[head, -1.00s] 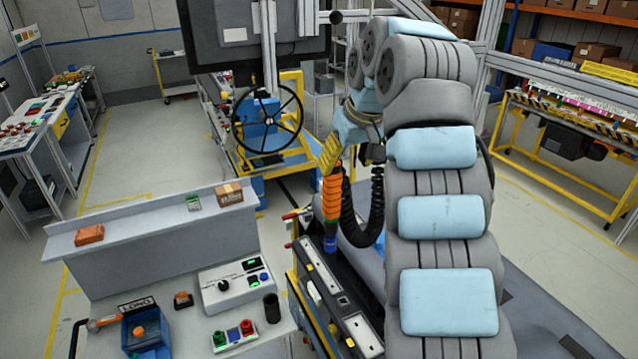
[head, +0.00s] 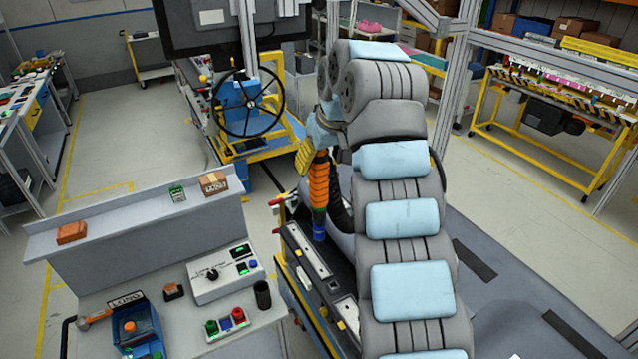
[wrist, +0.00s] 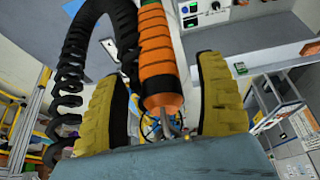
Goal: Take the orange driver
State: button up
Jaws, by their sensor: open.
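The orange driver (head: 319,182) has a ribbed orange body with a blue lower end and hangs upright left of my arm in the head view. In the wrist view the driver (wrist: 158,55) lies between the two yellow fingers of my gripper (wrist: 168,85). The fingers are spread, with a gap visible on both sides of the driver. In the head view my gripper (head: 306,153) is at the driver's upper end, and the arm partly hides it.
A black coiled hose (wrist: 72,90) runs close beside the driver. A black and silver rail fixture (head: 308,250) stands below. A console (head: 222,272) with buttons, a blue box and a shelf are at left. A steering wheel (head: 250,102) stands behind.

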jog(key=shift+x, duration=1.25)
grip_shut()
jog(key=shift+r, duration=0.15)
